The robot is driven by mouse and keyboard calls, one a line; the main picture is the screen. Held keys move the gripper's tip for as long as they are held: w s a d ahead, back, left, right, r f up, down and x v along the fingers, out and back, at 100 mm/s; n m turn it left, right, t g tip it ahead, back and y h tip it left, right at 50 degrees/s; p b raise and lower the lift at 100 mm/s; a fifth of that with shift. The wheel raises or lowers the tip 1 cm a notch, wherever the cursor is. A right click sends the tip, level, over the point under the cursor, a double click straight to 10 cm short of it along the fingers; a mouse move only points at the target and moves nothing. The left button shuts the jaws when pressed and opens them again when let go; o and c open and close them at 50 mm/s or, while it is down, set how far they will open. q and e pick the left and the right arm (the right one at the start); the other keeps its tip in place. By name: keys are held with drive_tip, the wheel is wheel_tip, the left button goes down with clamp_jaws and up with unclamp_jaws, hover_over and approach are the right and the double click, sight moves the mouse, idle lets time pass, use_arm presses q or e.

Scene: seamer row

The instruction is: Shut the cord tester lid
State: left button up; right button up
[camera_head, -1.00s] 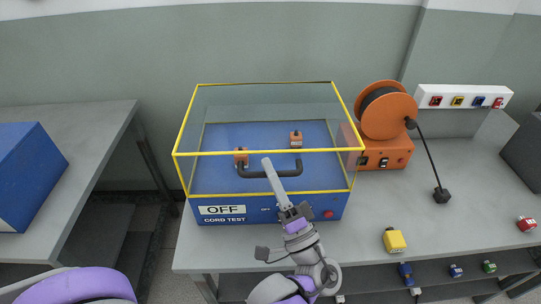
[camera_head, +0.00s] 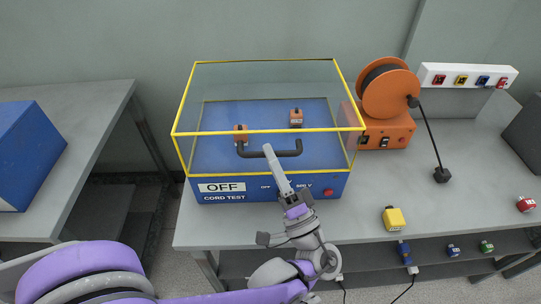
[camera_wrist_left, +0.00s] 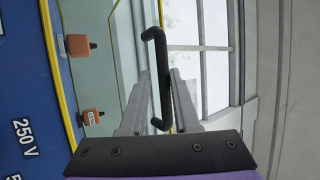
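The blue cord tester (camera_head: 265,190) stands on the bench, its plate reading OFF. Its clear, yellow-edged lid (camera_head: 250,131) stands as a hood above the box. Its front side edges run down to the box front, and I see no clear gap there. A black handle (camera_head: 285,154) sits at the lid's front; it also shows in the left wrist view (camera_wrist_left: 165,65). My left gripper (camera_head: 267,150) is at the handle. In the left wrist view its fingers (camera_wrist_left: 162,98) are apart, with the handle between them; contact is unclear. My right gripper is not in view.
Two orange plugs (camera_head: 296,118) sit inside the tester. An orange cord reel (camera_head: 390,95) stands right of it, its cord running to a black plug (camera_head: 442,175). A yellow block (camera_head: 394,218) lies near the front edge. A blue box (camera_head: 28,165) stands on the left table.

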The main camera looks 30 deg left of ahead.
use_arm(q)
drive_tip(key=b+v, duration=0.1)
drive_tip(key=v, duration=0.9)
drive_tip(key=shift+d+f+b, duration=0.15)
drive_tip(key=shift+d+b, duration=0.05)
drive_tip(key=shift+b, duration=0.1)
drive_tip(key=shift+s, duration=0.15)
